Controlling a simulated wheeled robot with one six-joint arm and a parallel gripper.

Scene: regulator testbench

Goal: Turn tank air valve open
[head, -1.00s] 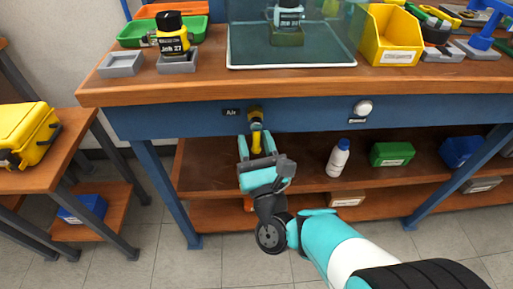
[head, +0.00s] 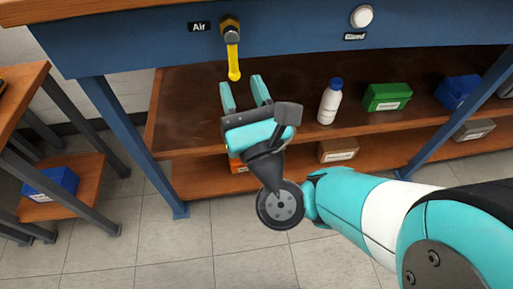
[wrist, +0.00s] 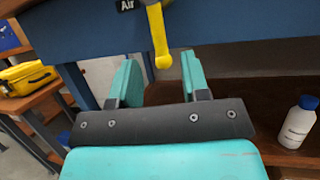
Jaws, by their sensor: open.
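The air valve (head: 232,48) is on the blue front panel of the bench, just right of the "Air" label (head: 199,27). Its yellow handle hangs nearly straight down from a brass body. The handle also shows in the wrist view (wrist: 158,38), tilted slightly, with its rounded tip near the gap between my fingers. My gripper (head: 244,92) is open and empty, a little below the handle's tip in the head view. The fingers appear apart from the handle.
A white bleed button (head: 362,16) is to the right on the panel. On the shelf below stand a white bottle with a blue cap (head: 330,102), a green bin (head: 387,97) and a blue bin (head: 458,91). A side table (head: 25,110) stands at the left.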

